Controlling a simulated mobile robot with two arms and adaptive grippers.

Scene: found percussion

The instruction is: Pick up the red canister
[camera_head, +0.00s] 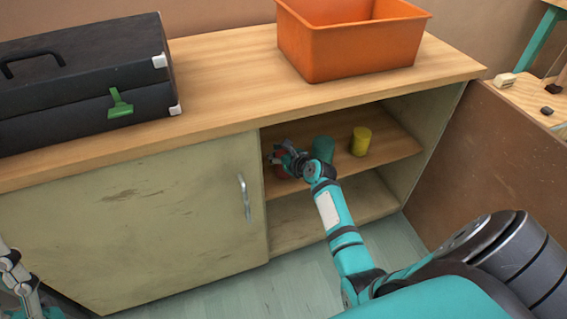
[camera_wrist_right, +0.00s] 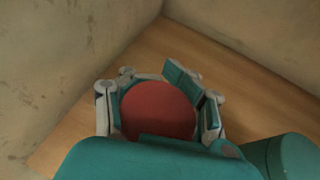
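The red canister (camera_head: 281,172) stands on the upper shelf inside the open right part of the cabinet, mostly hidden behind my right gripper (camera_head: 287,160) in the head view. In the right wrist view its round red top (camera_wrist_right: 158,110) lies between the fingers of my right gripper (camera_wrist_right: 160,105). The fingers curl around its sides and look shut on it. It appears to rest on the shelf. Grey and teal parts of my left arm's end (camera_head: 18,280) show at the lower left edge; its fingers cannot be made out clearly.
A teal canister (camera_head: 323,149) stands close to the right of the red one, and a yellow canister (camera_head: 361,141) farther right. The sliding door (camera_head: 150,220) closes the cabinet's left part. An orange bin (camera_head: 350,50) and a black case (camera_head: 80,80) sit on the wooden top.

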